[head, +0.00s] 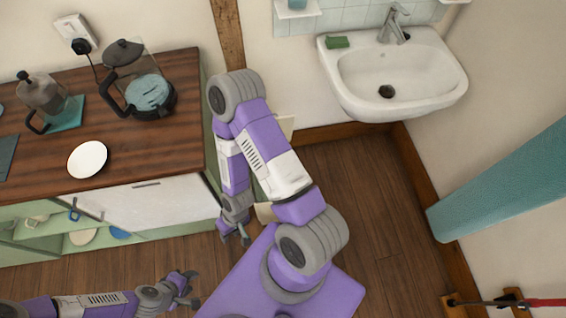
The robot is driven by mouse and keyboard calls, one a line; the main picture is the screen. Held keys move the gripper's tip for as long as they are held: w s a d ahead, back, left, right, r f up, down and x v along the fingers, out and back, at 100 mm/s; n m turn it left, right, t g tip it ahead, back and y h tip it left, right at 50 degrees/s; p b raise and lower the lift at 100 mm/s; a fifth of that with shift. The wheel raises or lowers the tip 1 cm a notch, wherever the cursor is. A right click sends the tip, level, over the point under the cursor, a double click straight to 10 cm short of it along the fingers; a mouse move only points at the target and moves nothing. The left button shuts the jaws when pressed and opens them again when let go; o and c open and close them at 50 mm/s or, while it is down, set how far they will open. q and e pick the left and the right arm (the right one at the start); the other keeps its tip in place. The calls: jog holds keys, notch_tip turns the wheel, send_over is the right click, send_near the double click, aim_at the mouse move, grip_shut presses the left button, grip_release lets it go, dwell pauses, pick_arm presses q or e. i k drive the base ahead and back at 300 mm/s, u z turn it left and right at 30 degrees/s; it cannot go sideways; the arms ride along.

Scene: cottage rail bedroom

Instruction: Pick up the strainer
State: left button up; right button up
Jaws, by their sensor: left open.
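I cannot pick out a strainer with certainty in the head view. A thin dark piece with a red end (545,302) shows at the lower right by small wooden blocks, cut off by the frame edge; I cannot tell what it is. My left gripper (192,289) is at the lower left, in front of the cabinet and over the floor, open with nothing between its fingers. My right gripper (235,239) hangs near the cabinet's right front corner, its fingers apart and empty.
The wooden counter (165,150) holds a white plate (88,159), a coffee maker (148,92) and a moka pot (43,92). Dishes sit on the open shelves (50,222) below. A sink (425,75) with a green sponge (337,42) is at the back. Floor (365,190) is clear right of centre.

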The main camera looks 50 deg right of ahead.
aim_at(387, 91)
jog(key=z, duration=0.5)
jog(key=k, duration=1.1)
jog(key=z, duration=0.35)
jog(key=i, duration=0.8)
jog(key=z, duration=0.55)
